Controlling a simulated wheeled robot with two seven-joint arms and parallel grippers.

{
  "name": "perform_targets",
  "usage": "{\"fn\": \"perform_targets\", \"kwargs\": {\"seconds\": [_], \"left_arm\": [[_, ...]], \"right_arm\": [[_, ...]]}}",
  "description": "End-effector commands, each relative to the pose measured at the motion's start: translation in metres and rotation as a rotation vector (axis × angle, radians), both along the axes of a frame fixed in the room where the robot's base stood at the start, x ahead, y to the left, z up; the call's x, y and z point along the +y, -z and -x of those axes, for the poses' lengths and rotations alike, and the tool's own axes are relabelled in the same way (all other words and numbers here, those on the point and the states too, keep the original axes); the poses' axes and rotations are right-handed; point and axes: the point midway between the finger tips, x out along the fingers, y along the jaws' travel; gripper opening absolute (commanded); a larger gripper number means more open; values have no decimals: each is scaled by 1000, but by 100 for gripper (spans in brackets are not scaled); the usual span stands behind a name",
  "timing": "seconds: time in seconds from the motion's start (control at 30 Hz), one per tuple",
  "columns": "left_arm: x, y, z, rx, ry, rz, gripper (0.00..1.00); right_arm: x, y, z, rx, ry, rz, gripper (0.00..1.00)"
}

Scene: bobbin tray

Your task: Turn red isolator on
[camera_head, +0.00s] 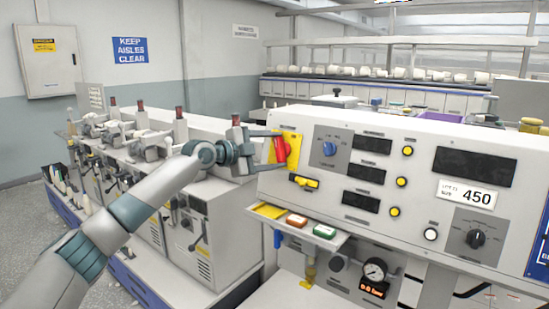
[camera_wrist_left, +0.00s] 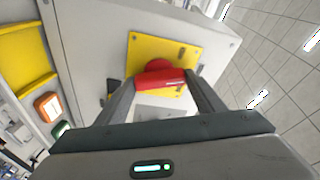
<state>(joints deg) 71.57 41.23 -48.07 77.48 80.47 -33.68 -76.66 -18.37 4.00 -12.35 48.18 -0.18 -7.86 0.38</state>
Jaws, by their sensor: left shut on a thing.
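The red isolator (camera_head: 281,150) is a red rotary handle on a yellow plate (camera_head: 294,144) at the left end of the grey control panel. In the left wrist view the red handle (camera_wrist_left: 157,78) lies across the yellow plate (camera_wrist_left: 185,54). My left gripper (camera_head: 275,150) reaches in from the left and is shut on the red handle, with one finger on each side of it in the wrist view (camera_wrist_left: 160,88). Part of the handle is hidden by the fingers in the head view. My right gripper is not in view.
Below the isolator, a ledge holds a yellow tray (camera_head: 270,211), an orange button (camera_head: 297,221) and a green button (camera_head: 325,231). Winding machines (camera_head: 150,150) stand behind my left arm.

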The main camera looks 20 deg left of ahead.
Motion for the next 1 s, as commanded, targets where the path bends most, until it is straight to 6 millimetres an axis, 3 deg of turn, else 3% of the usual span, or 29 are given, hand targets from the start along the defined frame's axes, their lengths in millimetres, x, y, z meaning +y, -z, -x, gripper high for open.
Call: {"fn": "perform_targets", "kwargs": {"seconds": [0.2,0.5,1.0], "left_arm": [[0,1,0,-60,46,-170,40],[-1,0,0,-115,87,-323,40],[0,0,0,-131,97,-366,40]], "right_arm": [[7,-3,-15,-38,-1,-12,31],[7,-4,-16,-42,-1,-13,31],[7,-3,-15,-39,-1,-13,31]]}}
